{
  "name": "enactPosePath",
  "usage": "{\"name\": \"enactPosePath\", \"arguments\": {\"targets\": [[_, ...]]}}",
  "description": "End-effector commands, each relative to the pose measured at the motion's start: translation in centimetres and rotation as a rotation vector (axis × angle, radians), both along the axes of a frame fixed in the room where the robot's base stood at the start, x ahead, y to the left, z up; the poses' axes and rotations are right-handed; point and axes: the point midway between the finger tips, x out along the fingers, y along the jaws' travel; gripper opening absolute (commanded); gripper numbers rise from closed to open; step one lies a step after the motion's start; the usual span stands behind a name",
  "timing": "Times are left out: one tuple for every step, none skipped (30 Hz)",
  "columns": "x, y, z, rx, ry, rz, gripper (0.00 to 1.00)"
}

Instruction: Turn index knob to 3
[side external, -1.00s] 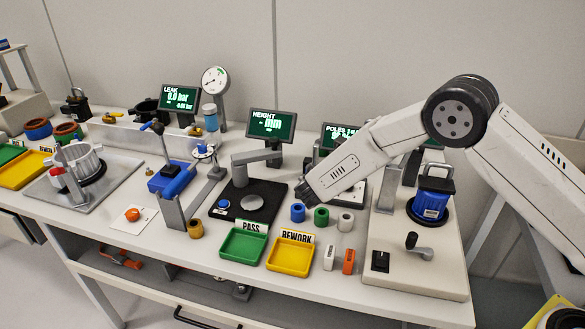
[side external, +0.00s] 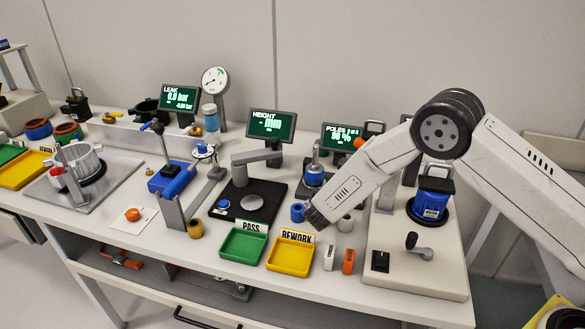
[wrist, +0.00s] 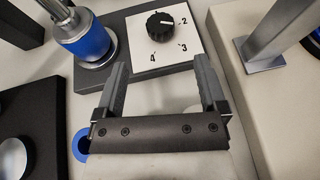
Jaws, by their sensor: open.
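The index knob (wrist: 160,23) is a round black ribbed knob on a white dial plate (wrist: 171,60). The numerals 2, 3 and 4 show to its right, lower right and below; a light mark shows on its top, but which number it points to I cannot tell. My gripper (wrist: 161,63) is open and empty. In the wrist view its two fingers reach up the picture toward the plate, apart from the knob. In the side view my gripper (side external: 313,217) is above the bench front of the poles station, and my arm hides the knob.
A blue-based metal post (wrist: 90,38) stands left of the dial plate. A grey upright (wrist: 265,45) stands to its right. The poles display (side external: 343,137) stands behind. Blue (side external: 297,212) and grey (side external: 345,225) rings lie close to my gripper. Green (side external: 243,246) and yellow (side external: 290,257) trays are in front.

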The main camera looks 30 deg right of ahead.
Motion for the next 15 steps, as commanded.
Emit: {"name": "enactPosePath", "arguments": {"targets": [[0.0,0.0,0.0,0.0,0.0,0.0,0.91],[0.0,0.0,0.0,0.0,0.0,0.0,0.91],[0.1,-0.1,0.0,0.0,0.0,0.0,0.91],[0.1,-0.1,-0.1,0.0,0.0,-0.001,0.91],[0.1,-0.2,-0.1,0.0,0.0,-0.001,0.91],[0.2,-0.3,-0.2,0.0,0.0,-0.001,0.91],[0.3,-0.5,-0.2,0.0,0.0,-0.002,0.91],[0.4,-0.6,-0.3,0.0,0.001,-0.002,0.91],[0.6,-0.9,-0.5,0.0,0.002,-0.003,0.91],[0.7,-1.0,-0.6,0.0,0.002,-0.003,0.91],[0.8,-1.2,-0.7,0.0,0.002,-0.001,0.91],[1.1,-1.5,-0.8,0.0,0.001,-0.002,0.91],[1.3,-1.8,-0.9,0.0,0.001,-0.002,0.91],[1.4,-2.1,-1.1,0.0,0.002,-0.003,0.91],[1.7,-2.5,-1.3,0.0,0.002,-0.003,0.91]]}}
